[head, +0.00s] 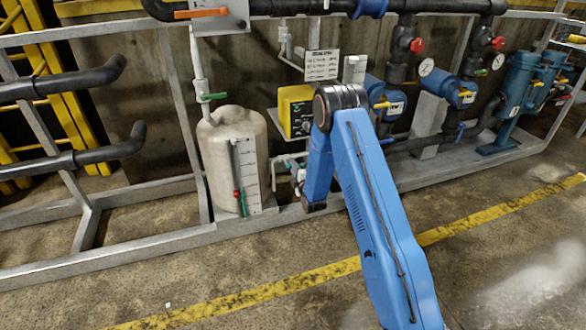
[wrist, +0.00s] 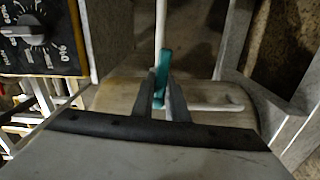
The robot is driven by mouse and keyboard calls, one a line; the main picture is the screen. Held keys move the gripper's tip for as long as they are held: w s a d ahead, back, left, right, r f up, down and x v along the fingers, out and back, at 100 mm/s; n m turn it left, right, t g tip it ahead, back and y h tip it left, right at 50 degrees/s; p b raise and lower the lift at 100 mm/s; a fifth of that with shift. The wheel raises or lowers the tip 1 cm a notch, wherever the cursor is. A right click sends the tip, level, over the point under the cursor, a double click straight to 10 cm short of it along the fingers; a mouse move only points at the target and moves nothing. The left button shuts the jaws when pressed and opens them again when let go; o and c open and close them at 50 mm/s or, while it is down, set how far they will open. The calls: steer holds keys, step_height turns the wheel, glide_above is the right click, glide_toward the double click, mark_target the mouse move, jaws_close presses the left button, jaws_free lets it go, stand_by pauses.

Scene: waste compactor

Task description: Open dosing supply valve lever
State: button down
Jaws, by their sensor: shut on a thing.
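My gripper (wrist: 161,92) shows in the wrist view with its two dark fingers closed around a teal-green valve lever (wrist: 164,62). The lever stands up between the fingers, and its tip shows beyond them. A thin white pipe (wrist: 161,20) runs behind it, and the valve body is mostly hidden by the gripper. In the head view my blue arm hangs down in front of the dosing equipment, and the fingers and the held lever cannot be made out there.
A yellow dosing pump (head: 297,110) is left of my arm; its dial face (wrist: 33,30) is close in the wrist view. A beige tank (head: 232,150) with a green handle (head: 213,97) stands farther left. Pipes and a grey frame surround these. The floor in front is clear.

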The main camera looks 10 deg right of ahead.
steer(key=shift+n, duration=0.5)
steer(key=c, duration=1.7)
jaws_free()
steer(key=shift+c, duration=0.2)
steer(key=shift+r, duration=0.1)
steer(key=s+d, duration=0.2)
steer(key=s, duration=1.5)
steer(key=shift+s, duration=0.2)
